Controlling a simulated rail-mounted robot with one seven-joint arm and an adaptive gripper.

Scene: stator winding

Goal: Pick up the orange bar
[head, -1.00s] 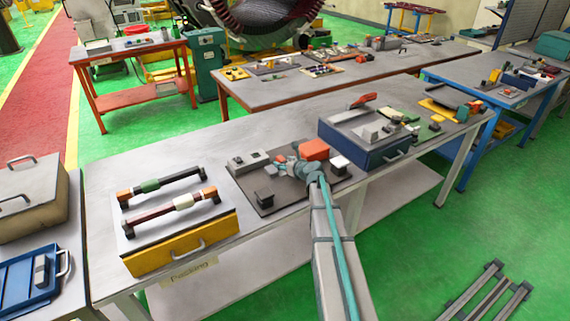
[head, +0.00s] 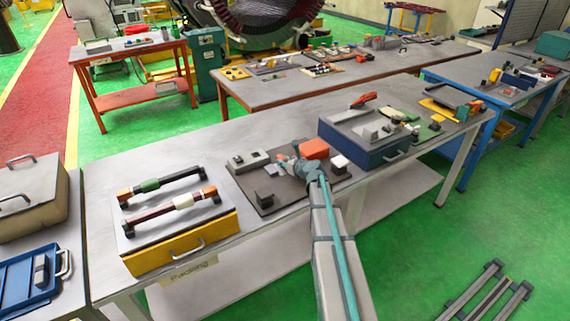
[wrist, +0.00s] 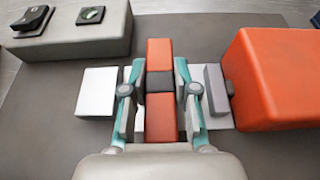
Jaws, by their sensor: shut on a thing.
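The orange bar (wrist: 159,55) has a dark band around its middle and shows in the wrist view, upright in the picture between my fingers. My gripper (wrist: 160,88) is shut on it, one teal-and-grey finger on each side at about the dark band. In the head view my gripper (head: 288,165) is over the dark grey mat on the workbench.
A large orange block (wrist: 275,78) stands close on the right in the wrist view. A white block (wrist: 97,92) is close on the left. A grey box (wrist: 75,32) with small parts lies at upper left. The dark mat (head: 268,204) has open room at its front.

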